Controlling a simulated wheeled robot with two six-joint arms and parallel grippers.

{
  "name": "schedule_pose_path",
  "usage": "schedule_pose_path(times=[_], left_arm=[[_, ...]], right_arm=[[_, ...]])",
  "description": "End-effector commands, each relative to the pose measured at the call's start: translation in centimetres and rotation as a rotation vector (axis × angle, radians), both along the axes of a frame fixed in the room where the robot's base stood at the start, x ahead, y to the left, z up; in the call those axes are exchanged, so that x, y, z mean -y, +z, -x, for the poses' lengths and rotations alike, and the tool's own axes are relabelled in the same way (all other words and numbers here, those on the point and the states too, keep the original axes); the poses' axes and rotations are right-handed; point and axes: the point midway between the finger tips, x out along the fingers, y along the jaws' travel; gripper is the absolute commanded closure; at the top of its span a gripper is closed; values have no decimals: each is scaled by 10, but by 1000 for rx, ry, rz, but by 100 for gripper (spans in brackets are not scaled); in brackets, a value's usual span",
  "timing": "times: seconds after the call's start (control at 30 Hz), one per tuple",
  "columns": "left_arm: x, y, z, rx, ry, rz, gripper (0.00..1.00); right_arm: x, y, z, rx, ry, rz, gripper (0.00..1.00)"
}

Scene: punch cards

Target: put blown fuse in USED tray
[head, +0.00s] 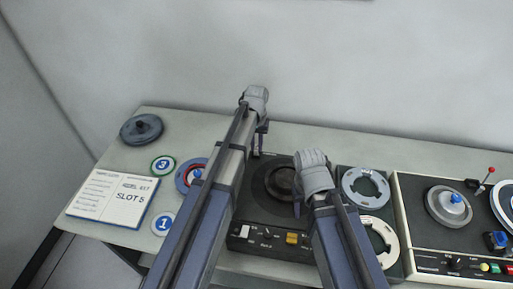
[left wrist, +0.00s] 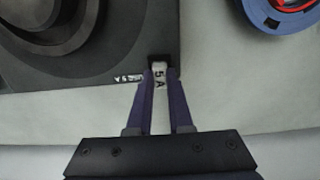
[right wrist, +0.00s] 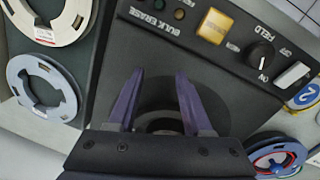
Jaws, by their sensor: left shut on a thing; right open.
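My left gripper (head: 260,148) is at the back left edge of the dark bulk eraser (head: 250,205). My right gripper (head: 303,205) is open and empty above the eraser's round top, as the right wrist view (right wrist: 157,95) shows. No tray marked USED can be made out.
An open notebook reading "SLOT 5" (head: 112,197) lies at the left. Grey and white reels (head: 366,187) lie right of the eraser. A tape deck (head: 425,225) with a lever stands further right.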

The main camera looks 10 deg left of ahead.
Motion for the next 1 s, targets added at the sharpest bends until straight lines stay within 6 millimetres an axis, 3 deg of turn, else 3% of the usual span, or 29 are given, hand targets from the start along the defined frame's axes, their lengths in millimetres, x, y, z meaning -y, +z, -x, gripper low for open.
schedule_pose_path(times=[0.53, 1.0], left_arm=[[0, 2, 0, 0, 0, 0, 100], [0, 24, 0, 0, 0, 0, 100]], right_arm=[[0, 2, 0, 0, 0, 0, 50], [0, 24, 0, 0, 0, 0, 50]])
